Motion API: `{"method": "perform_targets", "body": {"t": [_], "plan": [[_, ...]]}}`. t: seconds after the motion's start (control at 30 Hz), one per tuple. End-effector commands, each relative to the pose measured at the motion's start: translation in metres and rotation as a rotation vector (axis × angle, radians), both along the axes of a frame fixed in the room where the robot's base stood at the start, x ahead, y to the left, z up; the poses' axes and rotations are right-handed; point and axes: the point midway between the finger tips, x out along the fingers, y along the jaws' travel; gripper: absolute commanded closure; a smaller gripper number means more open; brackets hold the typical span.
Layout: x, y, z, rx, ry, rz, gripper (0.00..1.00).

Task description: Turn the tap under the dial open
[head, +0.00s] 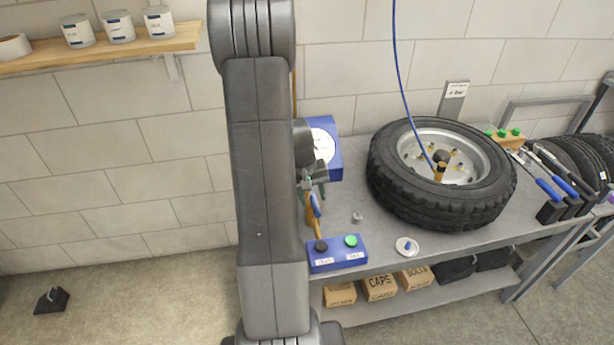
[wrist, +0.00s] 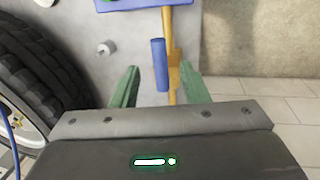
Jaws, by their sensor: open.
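The dial (head: 323,147) is a white round face on a blue box at the back of the bench, partly hidden by my arm. Under it runs a yellow pipe (head: 318,228), also in the wrist view (wrist: 168,28). The tap's blue handle (head: 316,205) is at this pipe; in the wrist view the blue handle (wrist: 159,62) looks roughly in line with the pipe. My gripper (wrist: 158,76) is open, its green fingers on either side of the handle with gaps on both sides. I cannot tell whether the fingers are deep enough to surround it.
A blue box (head: 337,254) with a black and a green button stands at the front of the bench. A tyre (head: 440,172) with a blue hose lies to the right. A small metal cap (head: 357,217) and a white disc (head: 407,246) lie between.

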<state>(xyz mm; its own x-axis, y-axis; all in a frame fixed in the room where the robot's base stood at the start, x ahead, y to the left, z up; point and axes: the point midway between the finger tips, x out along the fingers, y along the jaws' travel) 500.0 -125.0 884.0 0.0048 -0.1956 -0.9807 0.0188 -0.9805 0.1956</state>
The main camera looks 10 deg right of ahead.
Motion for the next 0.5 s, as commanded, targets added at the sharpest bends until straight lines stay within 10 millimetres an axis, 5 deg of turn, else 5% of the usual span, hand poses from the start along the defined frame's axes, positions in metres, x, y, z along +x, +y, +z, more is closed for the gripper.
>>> {"method": "perform_targets", "body": {"t": [0.3,0.5], "plan": [[0.0,0.013,0.062,0.001,-0.003,0.0,0.59],[0.0,0.017,0.084,0.001,-0.001,0.0,0.59]]}}
